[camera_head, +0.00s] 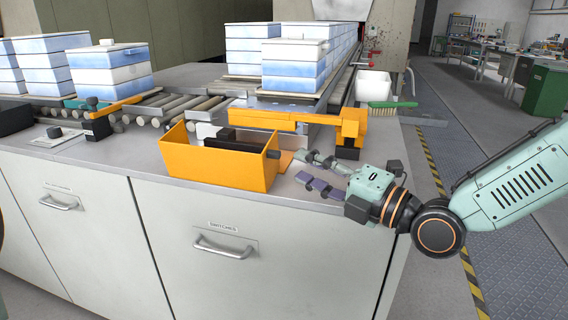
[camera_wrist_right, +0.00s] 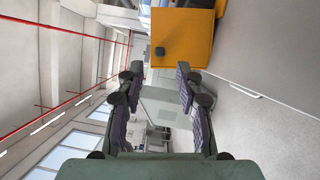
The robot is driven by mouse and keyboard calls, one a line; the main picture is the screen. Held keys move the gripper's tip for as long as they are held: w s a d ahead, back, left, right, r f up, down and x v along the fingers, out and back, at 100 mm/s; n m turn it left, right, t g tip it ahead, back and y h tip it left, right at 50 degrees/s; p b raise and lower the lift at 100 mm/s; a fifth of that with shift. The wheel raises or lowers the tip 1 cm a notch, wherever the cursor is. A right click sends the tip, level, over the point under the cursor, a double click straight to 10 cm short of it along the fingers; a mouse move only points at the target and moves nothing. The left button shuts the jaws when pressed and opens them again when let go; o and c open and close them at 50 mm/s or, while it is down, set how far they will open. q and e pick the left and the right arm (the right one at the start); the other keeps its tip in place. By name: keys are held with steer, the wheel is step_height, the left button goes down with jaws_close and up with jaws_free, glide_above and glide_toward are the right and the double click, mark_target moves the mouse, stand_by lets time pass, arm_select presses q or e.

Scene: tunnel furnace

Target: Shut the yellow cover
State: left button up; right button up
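The yellow cover (camera_head: 222,166) is a box-like orange-yellow shell on the grey counter, its hollow side facing up. A dark block (camera_head: 235,141) shows inside it and a dark knob (camera_head: 273,154) sticks out at its right end. My right gripper (camera_head: 303,168) is open and empty, just right of the cover and apart from it. In the right wrist view the cover (camera_wrist_right: 186,38) shows at the top, beyond the spread fingers (camera_wrist_right: 154,72), with nothing between them. My left gripper is not in view.
A yellow lever-like bar (camera_head: 285,119) lies behind the cover, ending in a yellow block on a black stand. A roller conveyor (camera_head: 170,105) carries stacks of blue-white boxes (camera_head: 293,66). A white bin (camera_head: 373,87) and a green brush (camera_head: 392,104) are at the right. The floor right of the counter is open.

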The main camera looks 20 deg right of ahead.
mark_target(280, 156)
steer(key=shift+w+a+b, duration=0.35)
steer(key=shift+w+a, duration=0.05)
steer(key=shift+w, duration=0.2)
steer(key=shift+b+x, duration=0.65)
steer(key=shift+x, duration=1.5)
steer(key=shift+c, duration=0.2)
jaws_close()
